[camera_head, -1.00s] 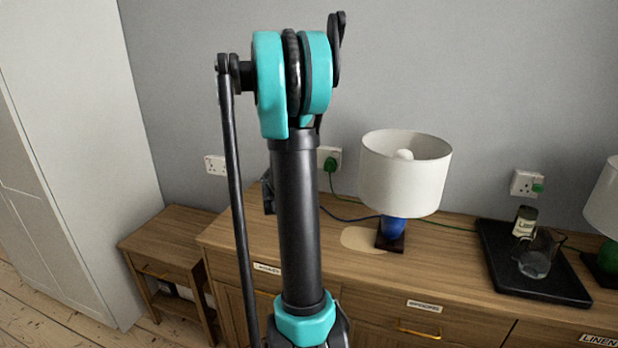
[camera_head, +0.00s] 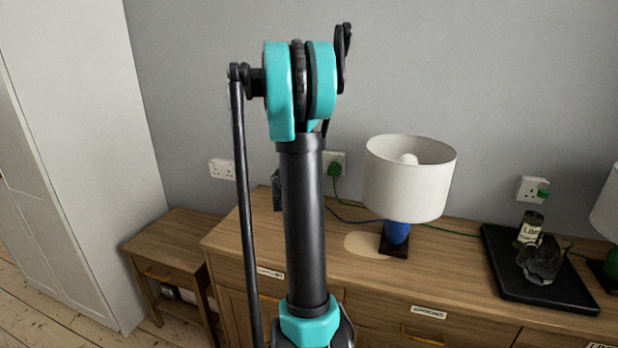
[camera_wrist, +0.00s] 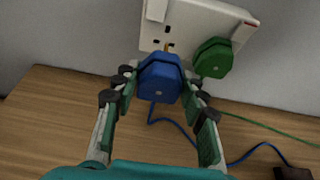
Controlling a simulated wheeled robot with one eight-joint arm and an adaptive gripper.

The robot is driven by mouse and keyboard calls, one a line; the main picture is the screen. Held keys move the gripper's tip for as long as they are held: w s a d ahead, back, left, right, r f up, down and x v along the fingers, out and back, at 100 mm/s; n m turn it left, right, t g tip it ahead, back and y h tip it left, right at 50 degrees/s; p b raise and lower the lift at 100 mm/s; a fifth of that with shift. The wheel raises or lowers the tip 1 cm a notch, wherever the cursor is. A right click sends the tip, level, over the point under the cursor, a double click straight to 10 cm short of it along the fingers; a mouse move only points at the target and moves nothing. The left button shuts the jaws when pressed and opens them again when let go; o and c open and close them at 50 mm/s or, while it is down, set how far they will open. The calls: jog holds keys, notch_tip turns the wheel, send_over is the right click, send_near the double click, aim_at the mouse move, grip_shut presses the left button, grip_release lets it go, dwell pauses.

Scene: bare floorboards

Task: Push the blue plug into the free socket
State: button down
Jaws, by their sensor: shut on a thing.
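In the wrist view my gripper (camera_wrist: 160,88) is shut on the blue plug (camera_wrist: 159,82), with a finger at each side of it. A brass pin (camera_wrist: 168,46) shows at the plug's top, close to the white double socket plate (camera_wrist: 180,22). The plate's left outlet has open slots; I cannot tell whether the pin has entered one. A green plug (camera_wrist: 213,58) sits in the right outlet. A blue cable (camera_wrist: 178,127) trails from the blue plug. In the head view my arm hides the gripper and blue plug; the plate (camera_head: 341,158) shows partly.
A blue-based lamp (camera_head: 409,180) stands right of the arm on the wooden sideboard (camera_head: 365,275). A black tray (camera_head: 555,292) holds a jar (camera_head: 530,228) and a glass (camera_head: 540,262). Another wall socket (camera_head: 222,170) is at left, above a small side table (camera_head: 175,235).

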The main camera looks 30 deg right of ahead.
jog(key=shift+w+d, duration=0.75)
jog(key=shift+d, duration=0.05)
jog(key=shift+w+d, duration=0.9)
jog(key=shift+d, duration=0.15)
dwell(1.1)
jog(key=c, duration=0.8)
grip_release()
jog(key=v, duration=1.2)
